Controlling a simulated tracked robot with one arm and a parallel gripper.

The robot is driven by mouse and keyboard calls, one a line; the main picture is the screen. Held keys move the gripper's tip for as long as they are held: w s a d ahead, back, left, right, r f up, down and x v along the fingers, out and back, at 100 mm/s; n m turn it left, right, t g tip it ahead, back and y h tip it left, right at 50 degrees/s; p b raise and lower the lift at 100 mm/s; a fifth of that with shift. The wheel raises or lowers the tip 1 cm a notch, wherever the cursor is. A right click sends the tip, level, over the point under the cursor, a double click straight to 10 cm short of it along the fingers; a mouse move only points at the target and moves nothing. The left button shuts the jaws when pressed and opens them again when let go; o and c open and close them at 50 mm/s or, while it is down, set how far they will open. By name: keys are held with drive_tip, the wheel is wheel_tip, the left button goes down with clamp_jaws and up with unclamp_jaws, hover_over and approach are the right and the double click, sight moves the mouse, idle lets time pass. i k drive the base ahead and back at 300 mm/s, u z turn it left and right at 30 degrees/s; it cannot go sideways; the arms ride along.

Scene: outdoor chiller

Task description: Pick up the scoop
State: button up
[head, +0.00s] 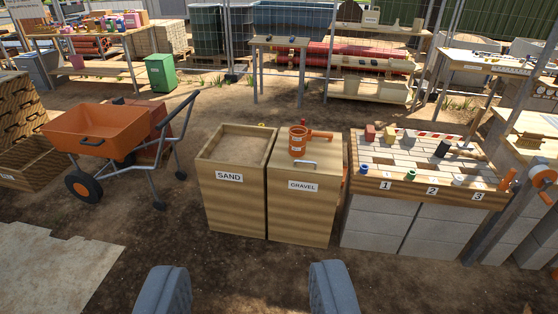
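An orange scoop (298,143) stands on the lid of the gravel bin (303,211). It looks like an upright cup with small pale labels, and its handle points to the right. My gripper (250,290) shows as two grey fingers at the bottom edge, wide apart with only bare ground between them. It is open and empty, on the near side of the bins and apart from the scoop.
An open sand bin (234,201) adjoins the gravel bin on the left. The gravel lid has a metal handle (299,163) in front of the scoop. A numbered block bench (425,190) stands right, an orange wheelbarrow (98,127) left. The ground before the bins is clear.

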sight(330, 136)
drive_tip(key=z, duration=0.1)
drive_tip(key=i, duration=1.3)
drive_tip(key=z, duration=0.3)
drive_tip(key=i, duration=2.55)
drive_tip(key=z, duration=0.05)
